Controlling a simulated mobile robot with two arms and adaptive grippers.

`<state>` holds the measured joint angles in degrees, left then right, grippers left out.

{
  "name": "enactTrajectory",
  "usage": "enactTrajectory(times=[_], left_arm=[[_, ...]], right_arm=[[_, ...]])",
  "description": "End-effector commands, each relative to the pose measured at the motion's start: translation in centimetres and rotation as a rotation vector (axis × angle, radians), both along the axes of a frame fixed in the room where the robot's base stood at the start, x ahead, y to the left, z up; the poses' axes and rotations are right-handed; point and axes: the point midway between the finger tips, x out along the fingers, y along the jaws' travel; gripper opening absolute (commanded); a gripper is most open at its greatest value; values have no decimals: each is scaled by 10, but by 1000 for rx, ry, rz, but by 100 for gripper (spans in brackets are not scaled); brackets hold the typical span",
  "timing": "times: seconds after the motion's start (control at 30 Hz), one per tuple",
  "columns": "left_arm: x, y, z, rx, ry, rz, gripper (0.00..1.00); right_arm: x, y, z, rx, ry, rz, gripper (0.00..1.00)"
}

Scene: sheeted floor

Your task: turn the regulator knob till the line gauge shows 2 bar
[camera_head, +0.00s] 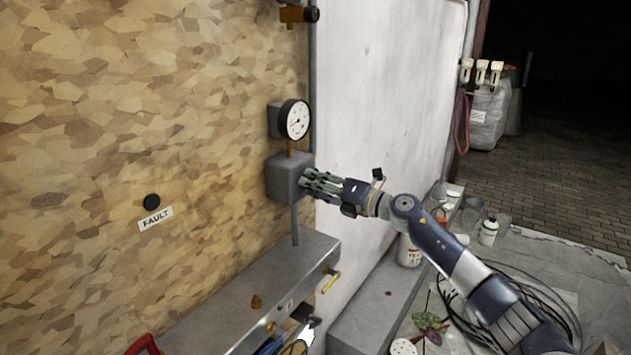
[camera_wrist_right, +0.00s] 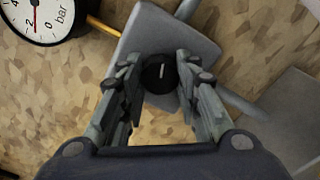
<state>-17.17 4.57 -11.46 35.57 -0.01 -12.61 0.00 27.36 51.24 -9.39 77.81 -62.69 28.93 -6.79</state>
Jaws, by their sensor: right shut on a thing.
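The regulator is a grey box (camera_head: 287,177) on the wall, with a black round knob (camera_wrist_right: 158,73) on its front that carries a pale mark. My right gripper (camera_head: 310,184) reaches it from the right. In the wrist view its fingers (camera_wrist_right: 160,68) are closed on both sides of the knob. In the head view the gripper hides the knob. The line gauge (camera_head: 297,120) sits above the box. Its white dial (camera_wrist_right: 40,14) is cut off in the wrist view; its needle seems to point between 0 and 2, near 2. My left gripper is not in view.
A grey ledge (camera_head: 240,300) with a brass fitting (camera_head: 256,301) lies below the box. A FAULT label (camera_head: 156,219) is on the wall at left. Bottles (camera_head: 489,231), cans and a black hose coil (camera_head: 520,290) clutter the floor at right.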

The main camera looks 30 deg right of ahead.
Motion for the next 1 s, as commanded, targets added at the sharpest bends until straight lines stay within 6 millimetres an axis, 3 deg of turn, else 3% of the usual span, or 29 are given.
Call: enactTrajectory(times=[0.47, 0.5, 0.57, 1.0], left_arm=[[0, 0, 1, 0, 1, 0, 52], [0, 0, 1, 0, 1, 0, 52], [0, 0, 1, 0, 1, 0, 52], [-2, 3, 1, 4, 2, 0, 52]], right_arm=[[0, -1, 2, 14, 2, -4, 6], [0, -1, 2, 14, 2, -4, 35], [0, -1, 2, 14, 2, -4, 48], [-3, -2, 0, 13, 6, -1, 51]])
